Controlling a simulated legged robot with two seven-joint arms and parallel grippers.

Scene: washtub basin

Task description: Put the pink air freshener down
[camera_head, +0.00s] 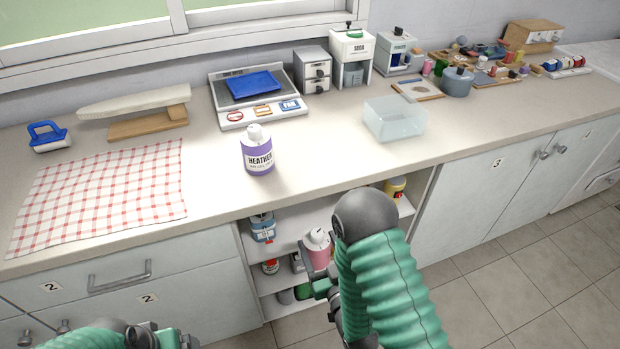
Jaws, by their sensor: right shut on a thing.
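The pink air freshener (318,256) is a pink bottle with a white cap, held in front of the open shelves below the counter. It stands roughly upright, tilted a little. My right gripper (310,272) is shut on it; my dark and green arm hides part of the grip. Whether the bottle touches a shelf I cannot tell. My left arm shows only at the bottom left edge, with dark parts of the left gripper (150,336) cut off by the frame.
The open shelves (283,243) hold several bottles and cans, among them a blue one (262,228) and a yellow one (395,187). On the counter above stand a purple bottle (257,155), a clear bin (394,121), a scale (258,112) and a checked cloth (105,193). Bare counter lies between them.

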